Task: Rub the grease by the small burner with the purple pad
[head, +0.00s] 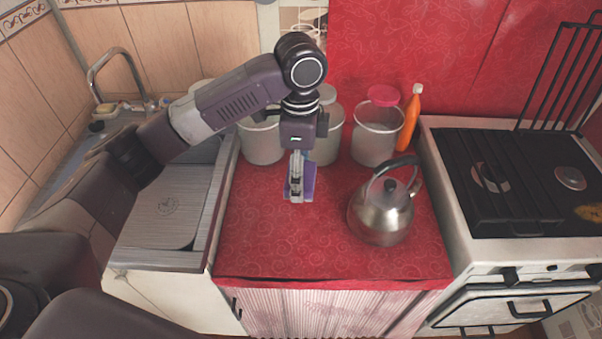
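My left gripper (297,194) points down over the red counter with its fingers close together on the purple pad (309,181). The pad shows on both sides of the fingers, partly hidden by them; I cannot tell whether it touches the cloth. A yellow-brown grease patch (590,212) lies on the dark stove top at the right edge of the picture. It is just in front of the right burner (570,178), far to the right of my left gripper. Another burner (490,178) is left of it. My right gripper is out of view.
A steel kettle (381,213) stands on the red counter (290,250) between my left gripper and the stove (462,250). Glass jars (375,143) and an orange bottle (409,120) stand behind. A black rack (565,80) rises behind the stove. The counter's front is clear.

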